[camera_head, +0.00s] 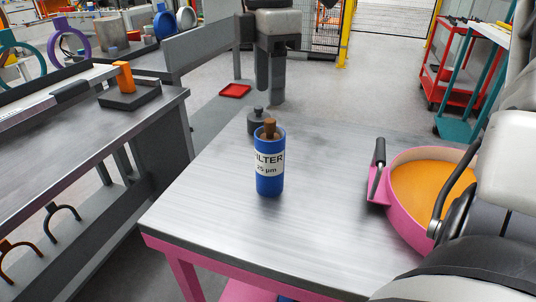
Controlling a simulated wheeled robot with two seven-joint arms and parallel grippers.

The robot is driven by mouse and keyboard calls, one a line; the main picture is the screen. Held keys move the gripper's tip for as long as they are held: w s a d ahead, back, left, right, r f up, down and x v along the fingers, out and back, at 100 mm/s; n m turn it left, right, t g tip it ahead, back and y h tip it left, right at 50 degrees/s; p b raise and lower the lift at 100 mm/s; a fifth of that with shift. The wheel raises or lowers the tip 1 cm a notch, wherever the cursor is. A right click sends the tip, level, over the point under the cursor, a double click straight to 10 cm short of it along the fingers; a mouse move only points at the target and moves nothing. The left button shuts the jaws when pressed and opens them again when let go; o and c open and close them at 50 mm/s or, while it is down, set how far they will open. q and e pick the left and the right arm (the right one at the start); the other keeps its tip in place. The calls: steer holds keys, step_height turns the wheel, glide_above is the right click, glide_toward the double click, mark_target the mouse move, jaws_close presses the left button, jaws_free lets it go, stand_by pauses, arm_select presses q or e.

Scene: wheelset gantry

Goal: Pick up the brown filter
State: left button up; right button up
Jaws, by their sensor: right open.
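The brown filter (269,127) stands upright in a blue canister (269,182) with a white label reading FILTER. Only its top shows above the rim; the rest is hidden inside. The canister stands on a grey metal tabletop (225,215). My right gripper (270,80) hangs at the top centre, pointing down with its fingers open. It appears beyond and above the canister, apart from the filter. My left gripper is not in view.
A dark knobbed lid (257,121) sits just behind the canister. A pink round container (408,215) with orange inside and a black handle stands at the right. A small red tray (235,91) lies beyond the table. The tabletop's front left is clear.

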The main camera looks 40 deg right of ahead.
mark_target(270, 120)
steer(key=shift+w+d+f, duration=0.1)
steer(key=shift+d+f, duration=0.05)
steer(key=shift+f, duration=1.6)
steer(key=shift+w+d+f, duration=0.1)
steer(key=shift+d+f, duration=0.05)
steer(key=shift+f, duration=1.55)
jaws_close()
